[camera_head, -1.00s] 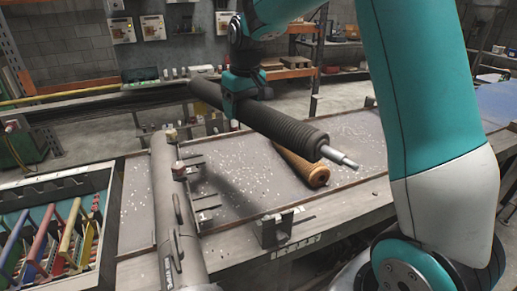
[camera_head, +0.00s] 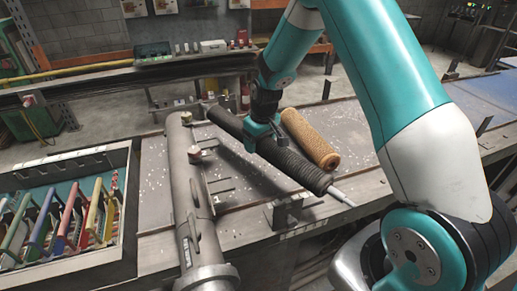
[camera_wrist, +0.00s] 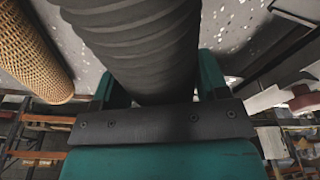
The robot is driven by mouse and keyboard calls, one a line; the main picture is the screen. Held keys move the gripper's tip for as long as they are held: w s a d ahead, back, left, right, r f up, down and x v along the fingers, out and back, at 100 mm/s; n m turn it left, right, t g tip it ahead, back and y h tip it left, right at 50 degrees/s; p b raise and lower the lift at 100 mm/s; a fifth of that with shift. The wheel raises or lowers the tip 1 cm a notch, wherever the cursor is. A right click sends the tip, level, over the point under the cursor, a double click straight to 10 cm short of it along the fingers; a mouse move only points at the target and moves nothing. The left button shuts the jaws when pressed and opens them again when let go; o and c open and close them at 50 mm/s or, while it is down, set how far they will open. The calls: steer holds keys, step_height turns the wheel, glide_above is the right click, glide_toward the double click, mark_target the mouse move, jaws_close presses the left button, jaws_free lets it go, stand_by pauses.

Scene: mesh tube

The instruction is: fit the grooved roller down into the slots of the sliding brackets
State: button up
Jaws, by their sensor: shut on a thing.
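The dark grooved roller (camera_head: 300,168) slants across the table with its pale steel shaft end (camera_head: 341,196) toward the front right. My gripper (camera_head: 262,138) is shut around its body from above, and the ribbed body fills the space between the teal fingers in the wrist view (camera_wrist: 150,45). The roller is low over the table; I cannot tell its exact clearance. A dark bracket (camera_head: 284,213) stands at the table's front edge, left of the shaft end. The roller's far end (camera_head: 218,115) is near the back edge, where any bracket is hard to make out.
A tan textured roller (camera_head: 312,140) lies close to the right of the held roller, and also shows in the wrist view (camera_wrist: 28,50). A long grey tube (camera_head: 184,170) runs along the left. A tray (camera_head: 125,150) of coloured tools is further left.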

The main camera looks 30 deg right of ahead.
steer(key=shift+w+f+p, duration=0.1)
steer(key=shift+f+p, duration=0.45)
steer(key=shift+f, duration=1.35)
steer(key=shift+f+b, duration=0.35)
steer(key=shift+f, duration=0.05)
steer(key=shift+f, duration=0.25)
steer(key=o, duration=1.5)
steer(key=shift+o, duration=0.2)
